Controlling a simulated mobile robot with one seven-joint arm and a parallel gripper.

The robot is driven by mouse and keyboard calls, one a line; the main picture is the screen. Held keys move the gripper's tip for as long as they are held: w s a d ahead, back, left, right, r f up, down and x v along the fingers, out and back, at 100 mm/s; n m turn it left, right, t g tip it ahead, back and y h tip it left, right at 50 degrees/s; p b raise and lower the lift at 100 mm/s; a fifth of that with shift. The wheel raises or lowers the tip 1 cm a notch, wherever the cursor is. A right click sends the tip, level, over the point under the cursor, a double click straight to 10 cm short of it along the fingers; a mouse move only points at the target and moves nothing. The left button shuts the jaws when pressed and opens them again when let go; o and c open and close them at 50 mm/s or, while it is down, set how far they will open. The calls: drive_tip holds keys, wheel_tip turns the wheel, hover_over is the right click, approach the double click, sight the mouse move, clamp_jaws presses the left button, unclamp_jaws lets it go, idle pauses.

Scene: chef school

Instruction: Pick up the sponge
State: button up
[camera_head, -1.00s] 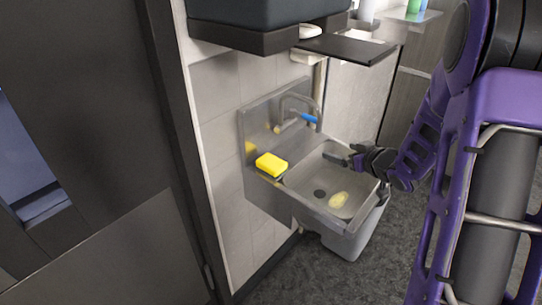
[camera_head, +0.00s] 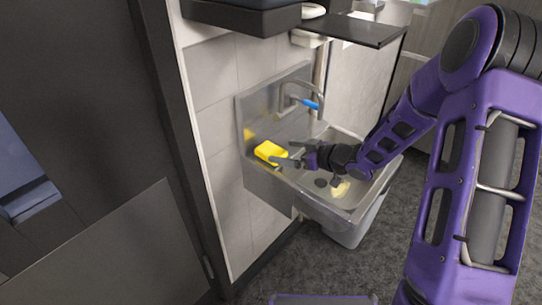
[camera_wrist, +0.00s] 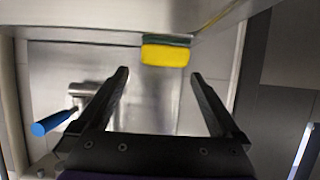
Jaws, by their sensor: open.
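The sponge (camera_head: 268,151) is yellow with a dark green layer. It sits on the left rim of the metal sink, against the back panel, in the head view. In the wrist view the sponge (camera_wrist: 166,54) is ahead of my fingers, between their lines and beyond the tips. My gripper (camera_head: 285,156) is open and empty, with its fingers reaching left over the sink toward the sponge. In the wrist view my gripper (camera_wrist: 158,73) shows both fingers spread wide. The fingertips look very close to the sponge; contact cannot be told.
The sink basin (camera_head: 316,200) lies under my arm, with a pale yellowish object (camera_head: 341,188) in it. A faucet with a blue lever (camera_head: 311,104) rises at the back; the lever (camera_wrist: 53,122) also shows in the wrist view. A dark shelf (camera_head: 350,30) hangs above.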

sight(270, 149)
drive_tip(key=shift+b+x, duration=0.35)
drive_tip(key=shift+x, duration=3.05)
drive_tip(key=shift+s+a+r, duration=0.1)
drive_tip(key=shift+s+r, duration=0.05)
drive_tip(key=c, duration=1.3)
